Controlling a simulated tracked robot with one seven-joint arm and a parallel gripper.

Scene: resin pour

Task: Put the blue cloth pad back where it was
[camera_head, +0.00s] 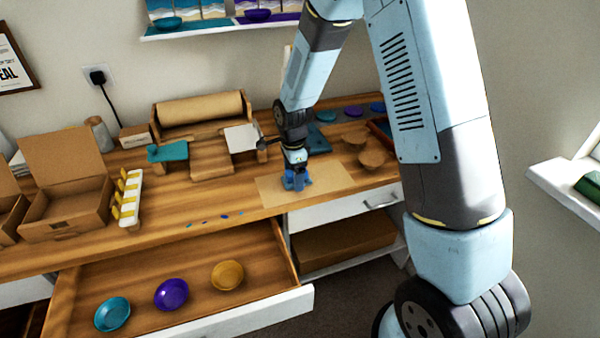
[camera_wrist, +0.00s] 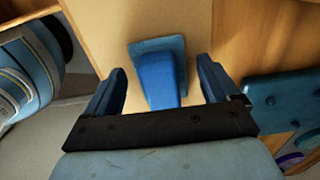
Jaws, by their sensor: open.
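The blue cloth pad (camera_wrist: 158,76) sits on the brown paper sheet (camera_head: 325,181), with a raised blue block-like part over a flatter blue-grey base. In the wrist view my gripper (camera_wrist: 161,66) is open, with one blue finger on each side of the pad and a visible gap on both sides. In the head view my gripper (camera_head: 295,180) points down at the left part of the sheet, and its blue fingers blend with the pad there.
An open drawer (camera_head: 290,305) below the worktop holds teal, purple and yellow bowls. A cardboard box (camera_head: 62,190) and a white rack with yellow pieces (camera_head: 128,198) stand left. A blue tray (camera_head: 317,140) lies behind my gripper. Wooden discs (camera_head: 372,157) lie right.

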